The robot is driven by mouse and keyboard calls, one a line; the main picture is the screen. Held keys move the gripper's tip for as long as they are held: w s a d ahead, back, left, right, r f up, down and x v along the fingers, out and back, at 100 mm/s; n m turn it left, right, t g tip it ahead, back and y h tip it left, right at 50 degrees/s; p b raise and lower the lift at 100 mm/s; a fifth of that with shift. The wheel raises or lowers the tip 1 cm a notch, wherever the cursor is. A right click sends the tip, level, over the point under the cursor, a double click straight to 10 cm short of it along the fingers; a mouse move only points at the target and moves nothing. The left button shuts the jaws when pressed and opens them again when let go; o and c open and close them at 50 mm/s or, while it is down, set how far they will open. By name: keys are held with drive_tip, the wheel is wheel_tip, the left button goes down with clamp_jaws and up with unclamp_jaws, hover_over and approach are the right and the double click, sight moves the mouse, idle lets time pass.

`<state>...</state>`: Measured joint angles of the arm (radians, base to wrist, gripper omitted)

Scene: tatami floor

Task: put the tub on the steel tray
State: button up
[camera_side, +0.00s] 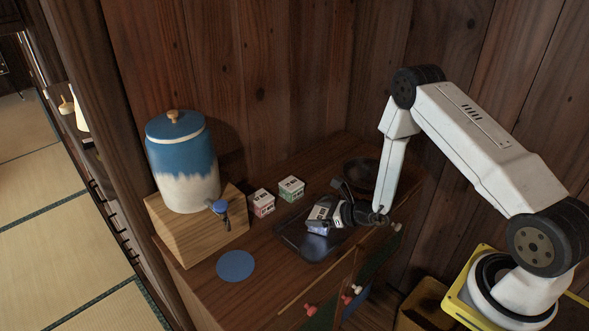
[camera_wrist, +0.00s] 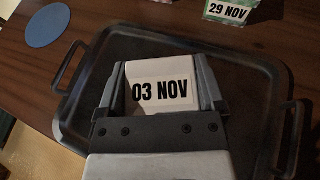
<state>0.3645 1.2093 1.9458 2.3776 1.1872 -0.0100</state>
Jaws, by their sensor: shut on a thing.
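My gripper (camera_side: 336,213) is shut on a tub (camera_side: 319,217), a small pale container with a white label. In the wrist view the tub (camera_wrist: 162,72) sits between the two fingers of my gripper (camera_wrist: 160,82), and its label reads 03 NOV. The steel tray (camera_side: 291,239) is dark, with a raised rim and a handle at each end. The tray (camera_wrist: 105,62) lies beneath the tub and my gripper in the wrist view. The tub is over the tray; I cannot tell whether it touches the surface.
Two labelled tubs, one red-trimmed (camera_side: 262,203) and one green-trimmed (camera_side: 291,188), stand behind the tray. A blue-and-white dispenser (camera_side: 183,165) stands on a wooden block (camera_side: 212,242). A blue disc (camera_side: 236,266) lies left of the tray. A dark bowl (camera_side: 361,173) sits behind my gripper.

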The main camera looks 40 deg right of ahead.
drive_tip(key=shift+f, duration=0.15)
drive_tip(key=o, duration=1.1)
drive_tip(key=shift+r, duration=0.2)
drive_tip(key=v, duration=1.2)
drive_tip(key=shift+r, duration=0.1)
